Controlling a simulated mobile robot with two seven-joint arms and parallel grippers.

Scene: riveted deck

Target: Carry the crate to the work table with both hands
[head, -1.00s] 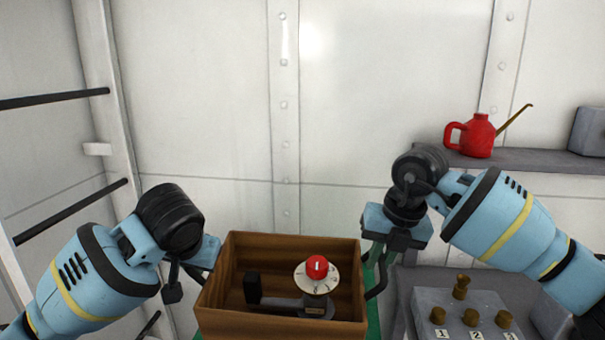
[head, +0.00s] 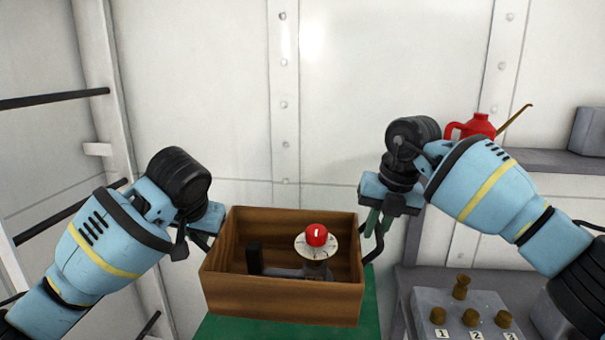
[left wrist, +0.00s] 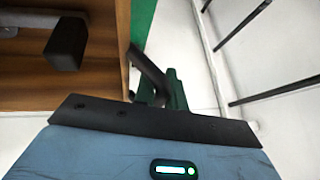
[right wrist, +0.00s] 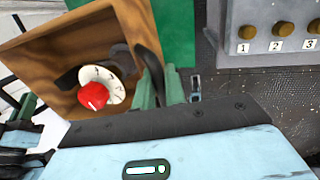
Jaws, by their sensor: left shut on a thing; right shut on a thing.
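The brown wooden crate (head: 282,297) is in the middle of the head view, roughly level, with a black handle at each side. Inside are a red knob on a white numbered dial (head: 316,240) and a dark block (head: 253,258). My left gripper (head: 187,246) is shut on the left handle, which also shows in the left wrist view (left wrist: 150,70). My right gripper (head: 375,222) is shut on the right handle, clear in the right wrist view (right wrist: 151,62). The crate appears raised over a green surface (head: 368,312); its underside is hidden. I cannot tell which surface is the work table.
A grey panel (head: 478,312) with several brass knobs and number labels is at the lower right. A red oil can (head: 480,126) stands on a grey shelf (head: 540,161) behind my right arm. Dark rails (head: 60,96) are at the left; a white riveted wall is behind.

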